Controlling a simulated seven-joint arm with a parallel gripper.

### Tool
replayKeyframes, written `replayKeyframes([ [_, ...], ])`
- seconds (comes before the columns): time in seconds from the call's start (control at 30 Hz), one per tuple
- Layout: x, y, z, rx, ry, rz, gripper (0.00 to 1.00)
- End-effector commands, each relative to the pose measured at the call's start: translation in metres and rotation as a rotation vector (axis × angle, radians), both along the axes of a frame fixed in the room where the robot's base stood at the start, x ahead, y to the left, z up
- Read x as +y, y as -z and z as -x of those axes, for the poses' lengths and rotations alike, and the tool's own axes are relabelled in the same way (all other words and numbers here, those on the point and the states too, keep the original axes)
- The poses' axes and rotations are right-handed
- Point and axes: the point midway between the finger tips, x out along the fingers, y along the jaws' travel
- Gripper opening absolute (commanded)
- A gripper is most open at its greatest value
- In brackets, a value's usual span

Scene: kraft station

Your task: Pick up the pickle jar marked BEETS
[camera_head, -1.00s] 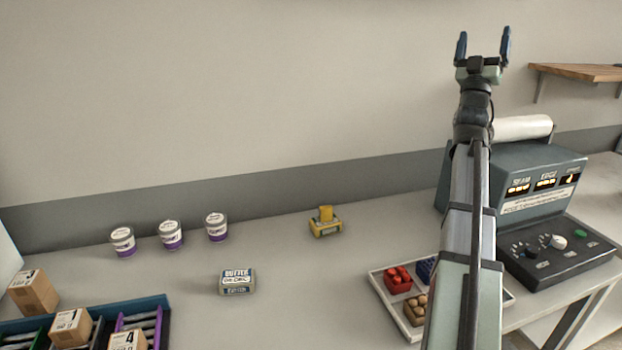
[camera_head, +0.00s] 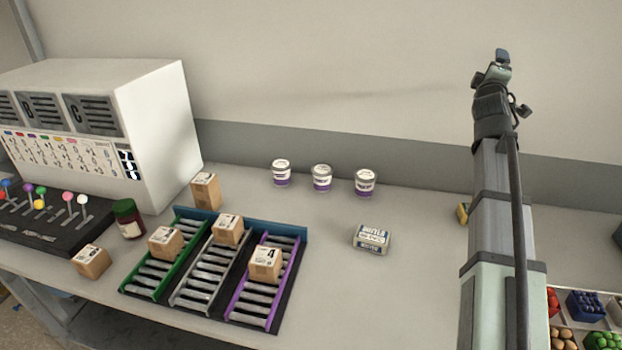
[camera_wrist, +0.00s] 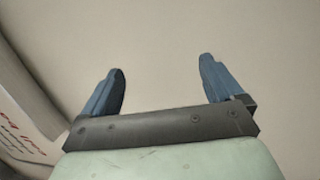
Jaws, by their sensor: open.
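A dark red jar with a green lid (camera_head: 128,219) stands upright on the table at the left in the head view, between the lever panel and the roller tray. Its label is too small to read. My gripper (camera_head: 502,56) is raised high at the right in the head view, far from the jar. In the wrist view my gripper (camera_wrist: 160,85) is open, with two blue fingers apart and nothing between them. The jar is not in the wrist view.
A roller tray (camera_head: 211,262) with several cardboard boxes lies right of the jar. A small box (camera_head: 90,261) stands in front of it. A white machine (camera_head: 160,130) rises behind. Three cans (camera_head: 322,178) and a butter pack (camera_head: 371,238) stand farther right.

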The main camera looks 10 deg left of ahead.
Motion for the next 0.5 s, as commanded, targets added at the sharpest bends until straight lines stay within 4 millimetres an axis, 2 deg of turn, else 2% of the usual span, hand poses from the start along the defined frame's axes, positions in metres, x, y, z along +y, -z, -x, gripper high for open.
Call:
replayKeyframes([
  [0.03, 0.024, 0.009, -0.003, 0.039, -0.003, 0.034, 0.94],
  [0.27, 0.111, 0.044, -0.004, 0.193, 0.008, 0.210, 0.94],
  [0.5, 0.203, 0.073, 0.004, 0.306, 0.003, 0.404, 0.94],
])
